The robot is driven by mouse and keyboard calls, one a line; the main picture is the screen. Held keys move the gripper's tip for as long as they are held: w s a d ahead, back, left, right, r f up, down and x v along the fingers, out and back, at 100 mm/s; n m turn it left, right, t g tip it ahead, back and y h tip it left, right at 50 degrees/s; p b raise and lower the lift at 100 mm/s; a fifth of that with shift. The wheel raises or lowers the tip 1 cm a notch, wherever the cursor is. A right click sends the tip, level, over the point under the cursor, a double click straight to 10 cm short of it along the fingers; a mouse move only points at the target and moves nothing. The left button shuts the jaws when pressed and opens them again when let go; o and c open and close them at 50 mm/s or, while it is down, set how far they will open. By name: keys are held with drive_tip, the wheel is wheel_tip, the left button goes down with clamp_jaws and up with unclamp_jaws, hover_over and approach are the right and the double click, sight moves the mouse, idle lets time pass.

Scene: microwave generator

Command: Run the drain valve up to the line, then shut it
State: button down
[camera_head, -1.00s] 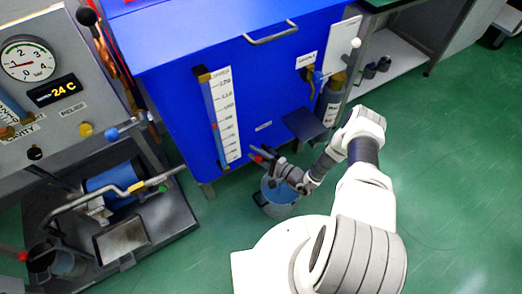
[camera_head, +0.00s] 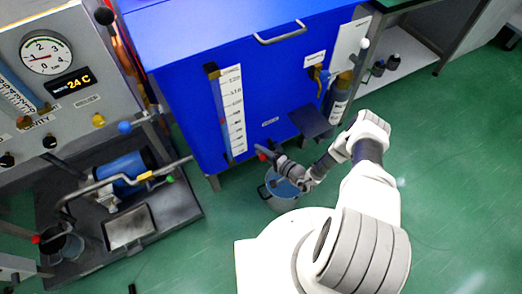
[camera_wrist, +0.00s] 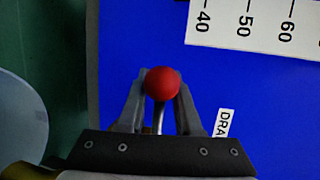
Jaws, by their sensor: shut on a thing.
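The drain valve shows a red ball knob (camera_wrist: 162,84) on a thin metal stem in the wrist view. My gripper (camera_wrist: 160,95) is shut on this knob, one finger on each side. A partly covered label starting "DRA" (camera_wrist: 224,124) is beside it on the blue tank (camera_wrist: 130,30). In the head view my gripper (camera_head: 272,160) is at the lower front of the blue tank (camera_head: 215,45). A white level scale (camera_head: 232,110) runs up the tank face, and its numbers also show in the wrist view (camera_wrist: 260,28). The line cannot be made out clearly.
A bucket (camera_head: 280,190) with bluish contents stands on the green floor under my gripper; its rim shows in the wrist view (camera_wrist: 25,115). A dark shelf (camera_head: 311,122) juts from the tank to the right. A gauge panel (camera_head: 45,55) and pump bench stand left.

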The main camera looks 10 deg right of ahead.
drive_tip(key=shift+s+a+f, duration=0.1)
drive_tip(key=shift+s+a, duration=0.15)
drive_tip(key=shift+a, duration=0.05)
drive_tip(key=c, duration=0.9)
unclamp_jaws()
drive_tip(key=shift+w, duration=0.1)
drive_tip(key=shift+d, duration=0.25)
drive_tip(key=shift+d, duration=0.1)
